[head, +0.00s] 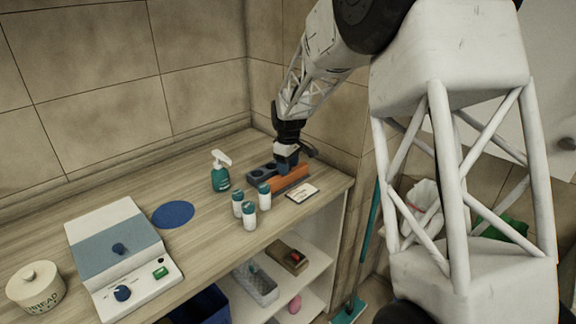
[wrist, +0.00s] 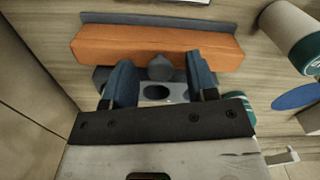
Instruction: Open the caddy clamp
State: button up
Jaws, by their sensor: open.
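The caddy (head: 258,173) is a dark grey block with round holes near the back right corner of the counter. An orange bar (head: 291,180), which looks like its clamp, lies along its front side. In the wrist view the orange bar (wrist: 150,45) spans the top, with a grey knob (wrist: 160,68) at its near edge. My gripper (head: 287,164) points down over the caddy. Its two blue fingers are apart, one on each side of the knob in the wrist view (wrist: 162,82). I cannot tell whether they touch it. Part of the caddy is hidden behind my gripper.
Several white bottles with teal caps (head: 250,217) stand left of the orange bar. A teal spray bottle (head: 220,172) stands behind them. A white card (head: 302,192) lies at the right. A blue disc (head: 173,215), a scale-like device (head: 122,255) and a bread crock (head: 36,288) are further left.

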jog(key=shift+r, duration=0.1)
jog(key=shift+r, duration=3.8)
jog(key=shift+s, duration=0.1)
jog(key=shift+s+d+r, duration=0.15)
jog(key=shift+d+r, duration=0.05)
jog(key=s+d+r+m+t, duration=0.1)
jog(key=s+d+r+m, duration=0.35)
jog(key=s, duration=0.75)
jog(key=s+d+r+m, duration=0.1)
jog(key=s+d+r, duration=0.4)
jog(key=s+d, duration=0.45)
jog(key=s+d+f+m, duration=0.1)
jog(key=s+d+m, duration=0.1)
jog(key=s, duration=0.7)
jog(key=s+d+f+m+t, duration=0.1)
jog(key=s+d+m, duration=0.1)
jog(key=s, duration=0.8)
jog(key=s+d+f+m, duration=0.1)
jog(key=s+f+m, duration=0.1)
jog(key=s, duration=0.7)
jog(key=shift+s+d+m+t, duration=0.3)
jog(key=shift+s+d+m, duration=0.05)
jog(key=shift+d, duration=0.05)
